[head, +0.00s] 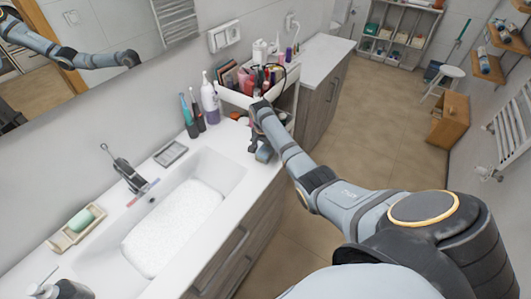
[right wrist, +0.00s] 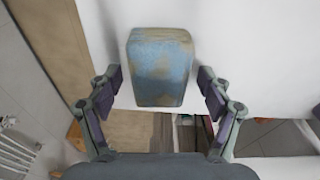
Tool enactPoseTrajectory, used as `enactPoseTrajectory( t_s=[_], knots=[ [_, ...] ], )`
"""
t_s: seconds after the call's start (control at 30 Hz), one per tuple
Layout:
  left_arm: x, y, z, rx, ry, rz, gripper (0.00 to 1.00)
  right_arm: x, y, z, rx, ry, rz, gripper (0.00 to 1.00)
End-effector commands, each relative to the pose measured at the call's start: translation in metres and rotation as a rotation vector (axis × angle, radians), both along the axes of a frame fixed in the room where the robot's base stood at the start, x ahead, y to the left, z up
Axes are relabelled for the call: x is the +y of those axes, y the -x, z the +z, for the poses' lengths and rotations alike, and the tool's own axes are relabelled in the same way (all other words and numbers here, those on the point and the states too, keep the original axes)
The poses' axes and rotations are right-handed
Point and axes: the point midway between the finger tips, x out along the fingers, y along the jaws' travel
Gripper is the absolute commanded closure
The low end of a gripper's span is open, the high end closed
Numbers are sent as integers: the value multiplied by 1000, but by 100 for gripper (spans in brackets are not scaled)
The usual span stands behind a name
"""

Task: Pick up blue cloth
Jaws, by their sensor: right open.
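The blue cloth (right wrist: 160,65) shows in the right wrist view as a blocky blue shape with brownish patches, against a white surface. My right gripper (right wrist: 160,80) is open, with one finger on each side of it and a visible gap to both. In the head view my right gripper (head: 262,152) is at the right front edge of the white counter, beside the sink. There the cloth cannot be made out and seems hidden by the gripper. My left gripper is not directly in view.
The sink (head: 222,177) lies left of the right gripper. Bottles and toothbrushes (head: 209,100) stand at its back. A soap dish (head: 77,228) is at the far left; open floor lies to the right.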

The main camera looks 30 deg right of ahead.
Motion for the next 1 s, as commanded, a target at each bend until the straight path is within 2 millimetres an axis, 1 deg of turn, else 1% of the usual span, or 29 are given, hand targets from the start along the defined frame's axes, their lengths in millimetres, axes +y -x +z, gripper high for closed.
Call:
enactPoseTrajectory(
  t_s=[0.57, 0.67, 0.9, 0.97, 1.0],
  knots=[
    [0, -6, 3, -9, 0, -1, 100, 0, 0, -4, 0, 0, 0, 21],
    [0, -6, 3, -10, 0, -1, 100, 0, 0, -4, 0, 0, 0, 33],
    [0, -6, 3, -10, 0, -1, 100, 0, 0, -4, 0, 0, 0, 66],
    [0, -6, 3, -10, 0, -1, 100, 0, 0, -5, 0, 0, 0, 74],
    [0, -6, 3, -10, 0, 0, 100, 0, 0, -4, 0, 0, 0, 74]
  ],
)
